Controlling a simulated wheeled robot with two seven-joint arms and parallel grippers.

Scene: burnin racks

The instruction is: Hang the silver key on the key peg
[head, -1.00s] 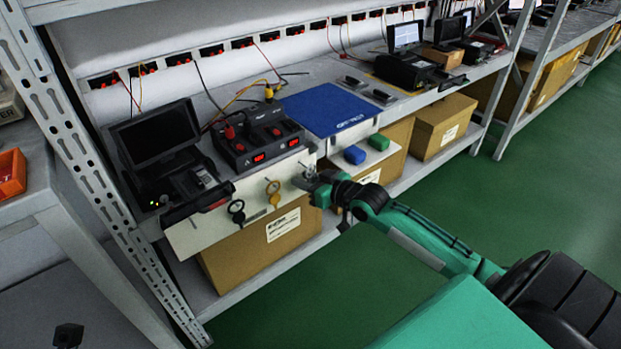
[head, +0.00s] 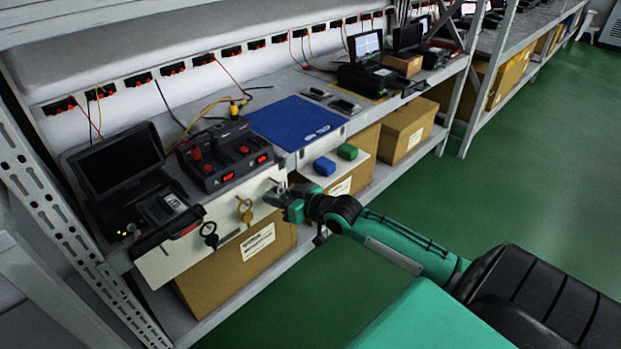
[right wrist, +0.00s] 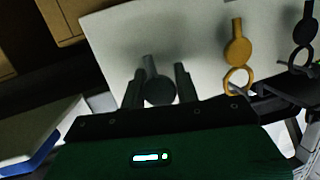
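My right gripper (head: 277,192) is at the right end of the white panel (head: 160,265) on the shelf front. The silver key (right wrist: 159,90) shows dark grey in the right wrist view, its round head between the two fingers and its narrow part pointing up the picture, over the white panel. The fingers seem to touch the head on both sides. The key peg is hidden, and I cannot tell whether the key is on it. A yellow key (head: 245,210) and a black key (head: 209,236) hang on the panel to the left. My left gripper is out of view.
A black device with red displays (head: 225,158) and a blue mat (head: 297,122) are on the shelf above. A blue block (head: 324,166) and a green block (head: 347,151) sit on a small ledge right of the gripper. A cardboard box (head: 235,265) is below the panel.

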